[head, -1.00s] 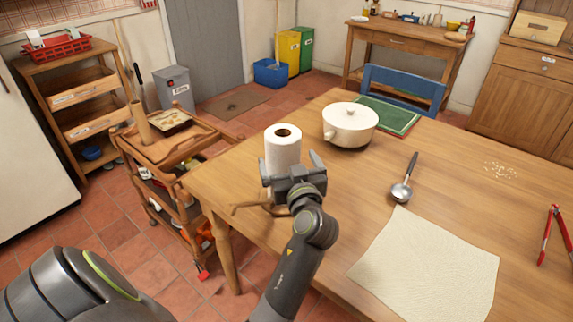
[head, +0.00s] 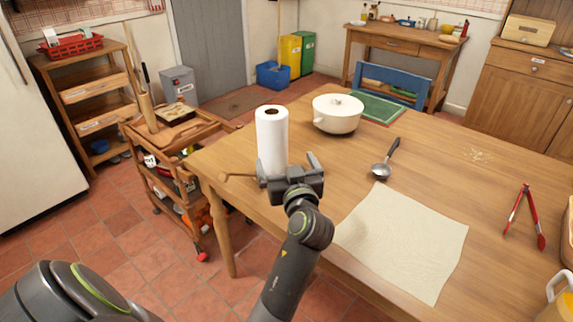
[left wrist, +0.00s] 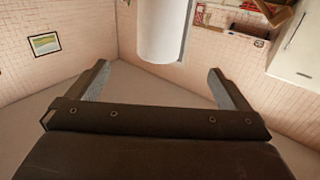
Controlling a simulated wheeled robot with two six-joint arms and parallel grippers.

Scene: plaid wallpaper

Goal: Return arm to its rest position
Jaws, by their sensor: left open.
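My left gripper (head: 289,163) is open, its two fingers spread, at the near left corner of the wooden table (head: 330,160). A white paper towel roll (head: 272,138) stands upright just beyond it; the gripper hides part of its lower end. In the left wrist view, the open, empty gripper (left wrist: 157,72) has the white roll (left wrist: 163,30) ahead of and between its fingers, apart from them. My right gripper is in neither view.
A white pot (head: 337,116), a ladle (head: 384,162), a cream cloth (head: 405,240) and red tongs (head: 527,212) lie on the table. A wooden cart (head: 185,135) stands left of the table.

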